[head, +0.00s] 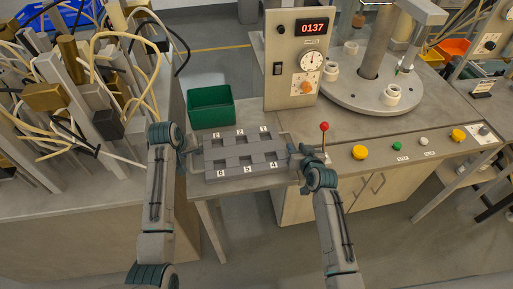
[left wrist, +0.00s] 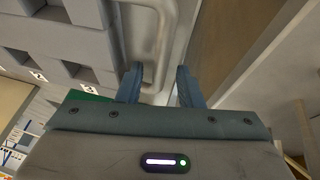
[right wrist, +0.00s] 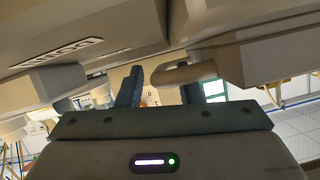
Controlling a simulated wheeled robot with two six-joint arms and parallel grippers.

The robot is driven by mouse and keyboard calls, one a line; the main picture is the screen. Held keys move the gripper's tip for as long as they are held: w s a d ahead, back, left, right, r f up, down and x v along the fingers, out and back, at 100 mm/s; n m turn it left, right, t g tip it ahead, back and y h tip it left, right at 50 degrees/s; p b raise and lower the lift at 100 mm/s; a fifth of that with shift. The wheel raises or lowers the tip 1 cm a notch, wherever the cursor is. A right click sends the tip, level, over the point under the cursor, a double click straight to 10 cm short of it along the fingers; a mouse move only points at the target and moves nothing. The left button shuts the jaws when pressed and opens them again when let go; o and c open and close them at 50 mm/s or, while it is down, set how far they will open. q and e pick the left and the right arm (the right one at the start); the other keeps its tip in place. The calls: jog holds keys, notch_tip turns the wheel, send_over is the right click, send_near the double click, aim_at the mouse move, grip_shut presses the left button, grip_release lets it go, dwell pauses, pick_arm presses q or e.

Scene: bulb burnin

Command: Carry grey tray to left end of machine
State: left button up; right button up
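The grey tray (head: 232,162) has two rows of square recesses with number labels. It lies at the left end of the machine bench (head: 440,143), in front of the green bin; its recesses look empty. My left gripper (head: 190,151) is at its left end. In the left wrist view, the open fingers (left wrist: 158,88) stand apart around a grey tray handle (left wrist: 164,45). My right gripper (head: 297,158) is at its right end. In the right wrist view, its fingers (right wrist: 162,91) are also apart, with the other handle (right wrist: 185,72) at the gap between them.
A green bin (head: 211,106) stands behind the tray. The machine's control box (head: 296,60) reads 0137, beside a round turntable (head: 375,92). A red-knobbed lever (head: 324,128) stands close to my right gripper. Cables and metal blocks (head: 85,85) crowd the left side.

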pick_arm(q)
jog(key=v, duration=1.2)
pick_arm(e)
jog(key=v, duration=1.2)
